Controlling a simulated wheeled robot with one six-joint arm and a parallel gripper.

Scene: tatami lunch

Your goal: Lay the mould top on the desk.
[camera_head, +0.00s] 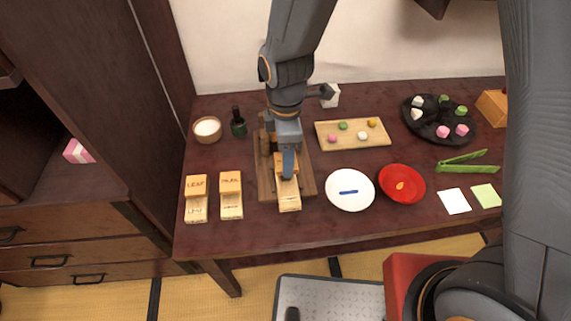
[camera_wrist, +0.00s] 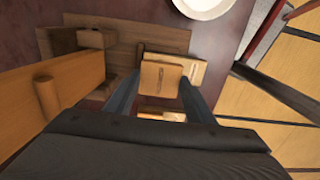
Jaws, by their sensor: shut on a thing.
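My gripper (camera_head: 288,170) is shut on an orange-brown wooden mould top (camera_head: 280,161), over the brown wooden board (camera_head: 266,187) on the dark desk. In the wrist view my gripper (camera_wrist: 160,90) has one finger on each side of the mould top (camera_wrist: 162,76). A paler wooden mould piece (camera_head: 289,196) lies just in front of it, at the board's front edge. It also shows in the wrist view (camera_wrist: 197,73), partly behind the held top. I cannot tell whether the two touch.
Two labelled wooden mould sets, LEAF (camera_head: 196,186) and PLUM (camera_head: 231,183), lie to the left. A white plate (camera_head: 350,204) and a red dish (camera_head: 401,168) stand to the right. A sweets board (camera_head: 324,143) is behind. Bare desk (camera_head: 217,233) shows along the front.

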